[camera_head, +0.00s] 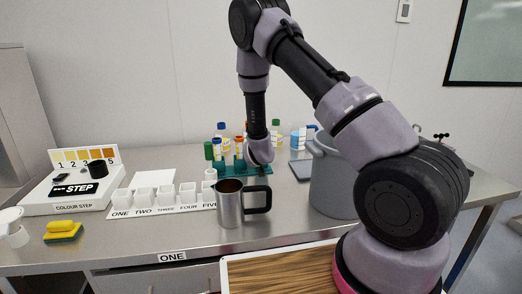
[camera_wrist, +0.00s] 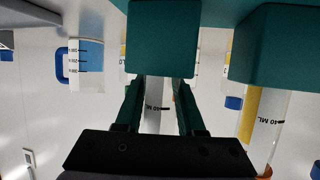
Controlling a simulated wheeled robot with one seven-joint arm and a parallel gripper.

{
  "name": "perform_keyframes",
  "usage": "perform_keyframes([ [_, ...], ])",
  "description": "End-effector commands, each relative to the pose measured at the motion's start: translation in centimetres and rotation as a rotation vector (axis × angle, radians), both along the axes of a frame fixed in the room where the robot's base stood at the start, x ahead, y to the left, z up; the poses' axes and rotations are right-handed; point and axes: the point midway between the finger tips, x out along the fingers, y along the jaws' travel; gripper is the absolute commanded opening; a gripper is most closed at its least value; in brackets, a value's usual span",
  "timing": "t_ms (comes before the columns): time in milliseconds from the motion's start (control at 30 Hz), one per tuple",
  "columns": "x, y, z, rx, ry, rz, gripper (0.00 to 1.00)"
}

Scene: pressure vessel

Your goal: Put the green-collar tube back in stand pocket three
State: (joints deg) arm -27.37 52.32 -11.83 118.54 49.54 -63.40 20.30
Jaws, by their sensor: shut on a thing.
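In the wrist view my gripper (camera_wrist: 159,88) is shut on a clear tube (camera_wrist: 153,115) marked "40 ML". Its collar is hidden behind the gripper body, so I cannot see its colour. The tube's far end meets a teal block of the stand (camera_wrist: 160,38); I cannot tell if it is inside a pocket. In the head view my gripper (camera_head: 260,168) is at the right part of the teal stand (camera_head: 232,168), largely covering the held tube. A neighbouring tube (camera_wrist: 250,125) with yellow contents and an orange collar shows to the right in the wrist view.
Several capped tubes (camera_head: 218,143) stand around the stand. A metal jug (camera_head: 230,205) is in front, a large grey pot (camera_head: 330,185) to the right. White cups (camera_head: 165,193) and the colour chart (camera_head: 85,165) lie left. A blue-handled beaker (camera_wrist: 86,65) is behind.

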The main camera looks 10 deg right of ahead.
Motion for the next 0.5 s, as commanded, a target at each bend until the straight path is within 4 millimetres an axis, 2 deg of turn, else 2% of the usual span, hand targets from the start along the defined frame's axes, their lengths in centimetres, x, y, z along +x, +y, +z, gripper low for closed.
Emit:
perform_keyframes([
  [33, -0.01, 0.0, -0.2, -0.001, 0.001, 0.0, 0.0],
  [67, 0.01, 0.01, -0.17, -0.001, 0.0, 0.0, 0.46],
  [100, 0.0, 0.01, -0.15, 0.0, 0.0, 0.0, 0.61],
  [133, -0.01, 0.01, -0.15, 0.0, 0.0, 0.0, 0.68],
  [500, 0.02, 0.01, 0.24, 0.001, -0.001, 0.0, 0.68],
])
